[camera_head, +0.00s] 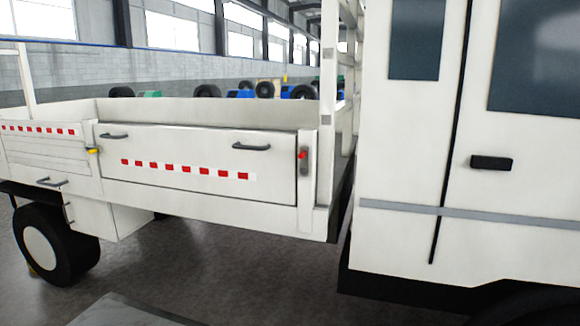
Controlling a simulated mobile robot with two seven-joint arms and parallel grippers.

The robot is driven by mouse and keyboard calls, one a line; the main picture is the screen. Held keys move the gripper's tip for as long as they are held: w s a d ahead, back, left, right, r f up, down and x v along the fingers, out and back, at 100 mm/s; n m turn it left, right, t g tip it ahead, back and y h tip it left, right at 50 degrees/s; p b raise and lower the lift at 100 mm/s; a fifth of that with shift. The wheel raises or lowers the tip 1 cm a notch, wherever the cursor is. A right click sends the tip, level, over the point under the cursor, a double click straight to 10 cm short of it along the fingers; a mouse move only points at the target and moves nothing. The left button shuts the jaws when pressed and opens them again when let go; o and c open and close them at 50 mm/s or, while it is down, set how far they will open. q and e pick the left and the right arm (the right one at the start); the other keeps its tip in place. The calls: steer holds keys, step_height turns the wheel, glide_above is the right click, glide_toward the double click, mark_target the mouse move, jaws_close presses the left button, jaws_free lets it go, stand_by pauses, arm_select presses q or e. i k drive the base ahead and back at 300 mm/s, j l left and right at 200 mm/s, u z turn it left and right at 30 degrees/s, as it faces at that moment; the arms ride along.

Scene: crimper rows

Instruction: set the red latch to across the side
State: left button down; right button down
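The red latch (303,156) is on the right-hand post (307,190) of the white truck's drop side (200,190), near the top. It is small: a red part against a dark grey upright piece. The grey piece appears to stand along the post, but I cannot tell the exact angle of the red part. The side panel is up, with two dark handles and a red-and-white strip on it. A yellow latch (93,151) is at the panel's left end. Neither of my grippers is in view.
The white cab (400,160) with a dark door handle (491,163) fills the right. A dark wheel (55,245) and a white box (105,220) are under the bed at left. Several wheels and blue machines stand far behind.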

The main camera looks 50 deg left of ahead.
mark_target(303, 155)
steer(key=i+j+u, duration=0.3)
steer(key=i, duration=0.2)
steer(key=i+j+u, duration=0.1)
steer(key=i+u, duration=0.15)
steer(key=i, duration=0.3)
